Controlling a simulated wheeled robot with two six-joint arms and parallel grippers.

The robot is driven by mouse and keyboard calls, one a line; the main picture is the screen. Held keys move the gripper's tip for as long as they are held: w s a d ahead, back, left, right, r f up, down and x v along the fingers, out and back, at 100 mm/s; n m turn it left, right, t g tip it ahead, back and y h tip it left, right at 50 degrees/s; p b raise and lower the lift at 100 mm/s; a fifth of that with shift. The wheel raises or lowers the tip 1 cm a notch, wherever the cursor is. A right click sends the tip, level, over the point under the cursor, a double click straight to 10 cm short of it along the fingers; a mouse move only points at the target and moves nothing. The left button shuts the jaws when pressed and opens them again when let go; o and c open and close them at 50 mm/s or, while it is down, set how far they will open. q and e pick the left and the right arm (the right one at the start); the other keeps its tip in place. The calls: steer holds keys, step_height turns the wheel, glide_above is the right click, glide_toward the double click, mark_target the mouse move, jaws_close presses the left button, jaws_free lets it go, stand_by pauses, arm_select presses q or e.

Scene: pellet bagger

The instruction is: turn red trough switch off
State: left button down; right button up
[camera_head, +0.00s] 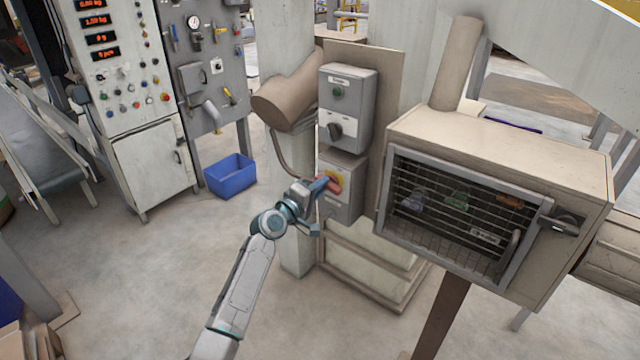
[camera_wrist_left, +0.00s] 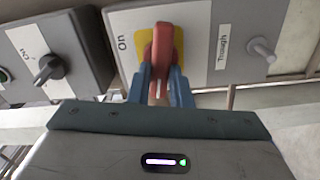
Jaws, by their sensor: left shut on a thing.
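The red trough switch (camera_wrist_left: 163,45) is a red handle on a yellow plate (camera_wrist_left: 196,44), on a grey box labelled "Trough" (camera_wrist_left: 221,60) with "On" printed beside the plate. In the head view the red switch (camera_head: 334,183) sits on the lower box of the post. My left gripper (camera_head: 326,184) reaches it from the left. In the left wrist view the blue fingers (camera_wrist_left: 165,85) are shut on the red handle, one on each side. The handle's lower end is partly hidden between the fingers. My right gripper is in neither view.
Above the trough box is a grey box with a green button and a black rotary switch (camera_head: 335,131). A caged cabinet (camera_head: 500,140) stands to the right. A control panel (camera_head: 150,150) and blue bin (camera_head: 230,176) stand at the left. Floor between is clear.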

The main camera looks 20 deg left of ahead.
arm_select(q)
steer(key=shift+f+n+p, duration=0.15)
steer(key=shift+n+p, duration=0.3)
steer(key=shift+n, duration=0.75)
steer(key=c, duration=1.3)
jaws_free()
steer(key=b+v, duration=0.1)
steer(key=v, duration=0.9)
steer(key=shift+s+a+b, duration=0.15)
steer(key=shift+s+b, duration=0.25)
